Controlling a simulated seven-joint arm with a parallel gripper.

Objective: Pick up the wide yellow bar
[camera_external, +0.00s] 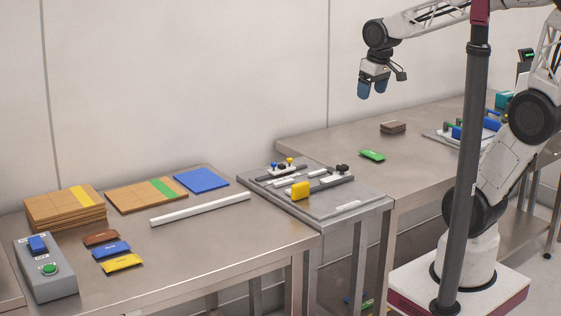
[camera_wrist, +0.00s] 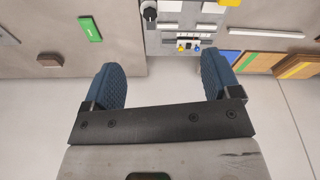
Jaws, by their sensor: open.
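A yellow block (camera_external: 300,190) stands on the grey fixture plate (camera_external: 345,208) in the middle of the external view. A flat yellow piece (camera_external: 122,263) lies on the left table beside a blue and a brown one. I cannot tell for certain which one is the wide yellow bar. My gripper (camera_external: 372,89) is open and empty, high above the back of the right table, well apart from both. In the wrist view, my gripper (camera_wrist: 162,70) has its two blue fingers spread, and the fixture plate (camera_wrist: 170,20) shows beyond them at the top.
A green piece (camera_external: 372,155) and a brown block (camera_external: 393,127) lie on the right table. A white bar (camera_external: 200,208), cardboard stacks (camera_external: 65,215) and a button box (camera_external: 45,275) occupy the left table. A dark pole (camera_external: 467,170) stands in front of my arm.

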